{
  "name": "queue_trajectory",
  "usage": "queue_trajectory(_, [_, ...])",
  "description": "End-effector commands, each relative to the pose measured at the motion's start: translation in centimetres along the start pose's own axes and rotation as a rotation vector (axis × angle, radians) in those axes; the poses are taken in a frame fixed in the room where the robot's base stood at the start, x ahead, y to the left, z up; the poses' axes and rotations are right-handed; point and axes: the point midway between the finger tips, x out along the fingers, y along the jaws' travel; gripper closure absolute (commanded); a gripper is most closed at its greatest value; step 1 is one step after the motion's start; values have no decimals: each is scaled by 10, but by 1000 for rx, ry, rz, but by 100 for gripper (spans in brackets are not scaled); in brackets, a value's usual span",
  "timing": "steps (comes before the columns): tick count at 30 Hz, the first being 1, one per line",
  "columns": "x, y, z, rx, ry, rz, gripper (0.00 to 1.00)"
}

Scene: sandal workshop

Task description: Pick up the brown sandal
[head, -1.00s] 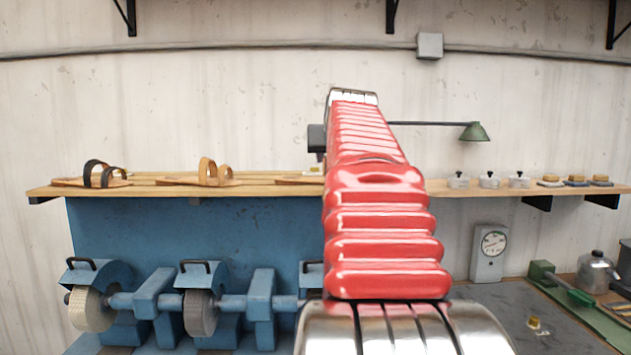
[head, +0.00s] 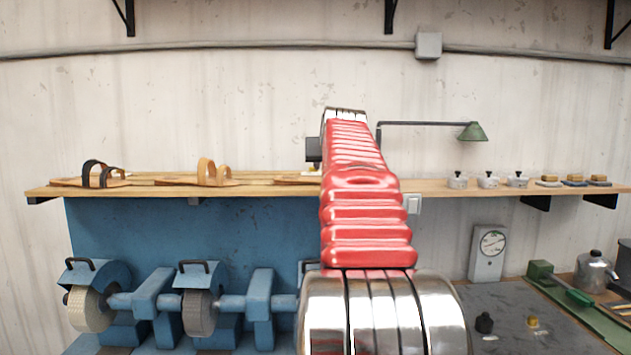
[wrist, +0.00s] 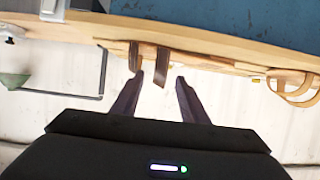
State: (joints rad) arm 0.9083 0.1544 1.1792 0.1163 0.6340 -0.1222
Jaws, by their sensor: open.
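The brown sandal (wrist: 147,58) shows in the wrist view, its dark brown straps hanging past the shelf edge in the inverted picture. My gripper (wrist: 159,75) is open. One strap lies between the two fingertips in the picture; I cannot tell how deep it is between them. In the head view only the light sole's left end (head: 297,180) shows on the shelf.
The wooden shelf (head: 130,191) also holds a black-strapped sandal (head: 100,176) and a tan-strapped sandal (head: 212,174) to the left. A green lamp (head: 472,132) reaches out behind my arm. Blue grinding machines (head: 195,290) stand below.

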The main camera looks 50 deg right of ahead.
Motion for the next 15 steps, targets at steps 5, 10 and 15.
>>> queue_trajectory(5, [25, 0, 5, 0, -2, 0, 60])
queue_trajectory(10, [40, 0, 4, 0, -1, 0, 60])
queue_trajectory(15, [44, 0, 4, 0, 0, 1, 60])
